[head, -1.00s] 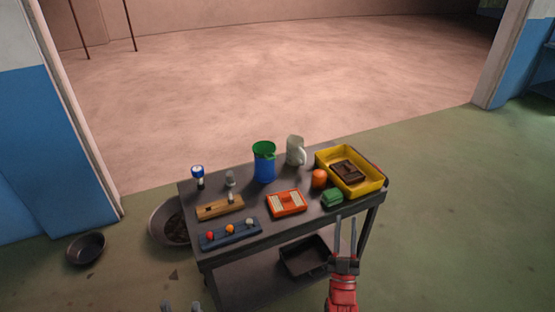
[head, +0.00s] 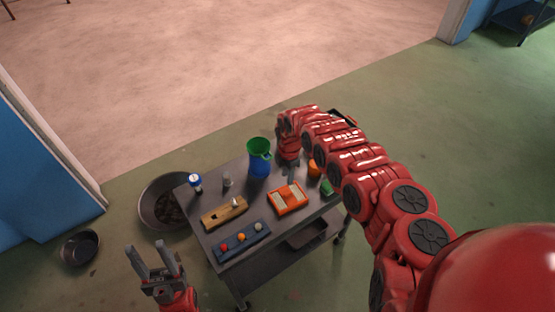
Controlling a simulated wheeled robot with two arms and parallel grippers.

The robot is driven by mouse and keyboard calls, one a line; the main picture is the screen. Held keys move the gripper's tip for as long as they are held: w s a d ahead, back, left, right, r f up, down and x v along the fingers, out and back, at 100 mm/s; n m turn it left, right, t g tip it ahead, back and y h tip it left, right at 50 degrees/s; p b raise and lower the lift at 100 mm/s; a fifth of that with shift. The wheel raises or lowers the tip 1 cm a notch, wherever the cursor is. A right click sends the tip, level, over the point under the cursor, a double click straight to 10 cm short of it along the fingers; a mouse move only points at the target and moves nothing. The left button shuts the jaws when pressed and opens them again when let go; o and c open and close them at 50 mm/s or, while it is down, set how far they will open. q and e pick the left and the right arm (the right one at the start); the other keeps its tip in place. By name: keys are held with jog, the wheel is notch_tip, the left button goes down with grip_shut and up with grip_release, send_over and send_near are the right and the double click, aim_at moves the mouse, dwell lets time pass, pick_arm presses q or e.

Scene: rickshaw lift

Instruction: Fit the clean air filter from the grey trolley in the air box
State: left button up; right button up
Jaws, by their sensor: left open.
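The clean air filter (head: 288,198), an orange frame with pale pleats, lies flat on the grey trolley's top (head: 222,248). My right arm reaches over the trolley from the right, and my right gripper (head: 291,172) points down just behind the filter. Its fingers are small and partly hidden, so I cannot tell whether they are open or what they touch. My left gripper (head: 157,262) is open and empty, in front of the trolley at the lower left. I see no air box in this view.
On the trolley stand a blue jug with a green top (head: 259,160), a wooden block (head: 224,212), a blue strip with coloured knobs (head: 242,241), an orange item (head: 314,168) and a green item (head: 327,187). A round pan (head: 150,205) and a bowl (head: 80,247) sit on the floor.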

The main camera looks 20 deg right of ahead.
aim_at(288, 193)
jog(key=shift+s+d+f+b, duration=0.25)
jog(key=shift+s+f+b, duration=0.15)
jog(key=shift+b, duration=0.2)
notch_tip(288, 193, down, 9)
jog(key=b, duration=0.7)
jog(key=shift+w, duration=0.1)
jog(key=shift+r, duration=0.1)
grip_shut()
jog(key=shift+r, duration=0.1)
